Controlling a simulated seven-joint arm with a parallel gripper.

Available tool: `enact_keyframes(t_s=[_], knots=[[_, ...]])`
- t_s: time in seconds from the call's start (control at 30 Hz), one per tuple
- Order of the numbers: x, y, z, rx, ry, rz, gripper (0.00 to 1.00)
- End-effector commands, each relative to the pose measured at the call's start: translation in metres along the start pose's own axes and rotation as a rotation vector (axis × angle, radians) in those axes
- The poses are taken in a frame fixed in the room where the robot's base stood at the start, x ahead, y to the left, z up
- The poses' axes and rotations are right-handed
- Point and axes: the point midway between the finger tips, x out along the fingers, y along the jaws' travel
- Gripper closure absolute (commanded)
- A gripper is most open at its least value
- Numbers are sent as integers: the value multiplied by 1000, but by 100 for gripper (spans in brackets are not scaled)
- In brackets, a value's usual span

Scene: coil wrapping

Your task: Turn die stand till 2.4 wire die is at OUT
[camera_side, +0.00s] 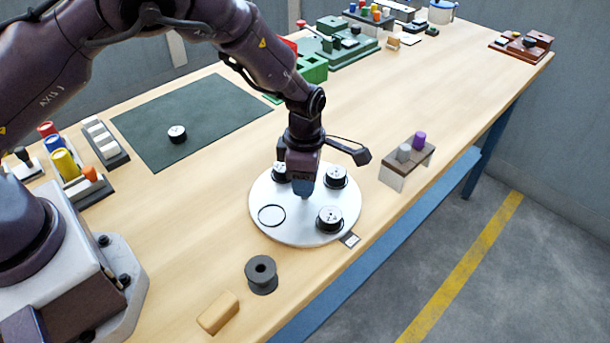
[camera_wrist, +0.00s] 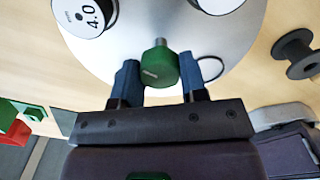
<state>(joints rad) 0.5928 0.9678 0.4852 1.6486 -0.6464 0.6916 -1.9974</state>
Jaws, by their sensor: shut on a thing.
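The die stand (camera_side: 300,232) is a round white turntable on the bench. It carries three black-rimmed, white-topped dies: back left (camera_side: 279,170), back right (camera_side: 335,177) and front right (camera_side: 329,218). An empty black ring (camera_side: 271,215) marks its front left. In the side view the die labels are too small to read surely. In the wrist view one die reads 4.0 (camera_wrist: 85,15); another is cut off at the top. A small tag (camera_side: 350,240) lies by the front-right die; its text is unreadable. My gripper (camera_wrist: 160,78) is shut on a green knob (camera_wrist: 158,68) above the stand's middle.
A dark spool (camera_side: 261,275) and a wooden block (camera_side: 218,312) stand in front. A small rack (camera_side: 407,165) with grey and purple pegs is to the right. A dark mat (camera_side: 190,120) with one die (camera_side: 177,134) lies at the back left. The bench's front edge is close.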

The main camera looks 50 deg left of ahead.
Motion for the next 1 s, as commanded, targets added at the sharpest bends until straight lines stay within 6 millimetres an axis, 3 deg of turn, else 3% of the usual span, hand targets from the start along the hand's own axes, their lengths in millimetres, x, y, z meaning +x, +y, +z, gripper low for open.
enact_keyframes(t_s=[0.83, 0.87, 0.97, 1.0], knots=[[0, -1, 1, -73, -1, -2, 100], [0, -1, 1, -73, -1, -2, 58], [0, -1, 1, -73, -1, -2, 35], [0, -1, 1, -73, -1, -1, 35]])
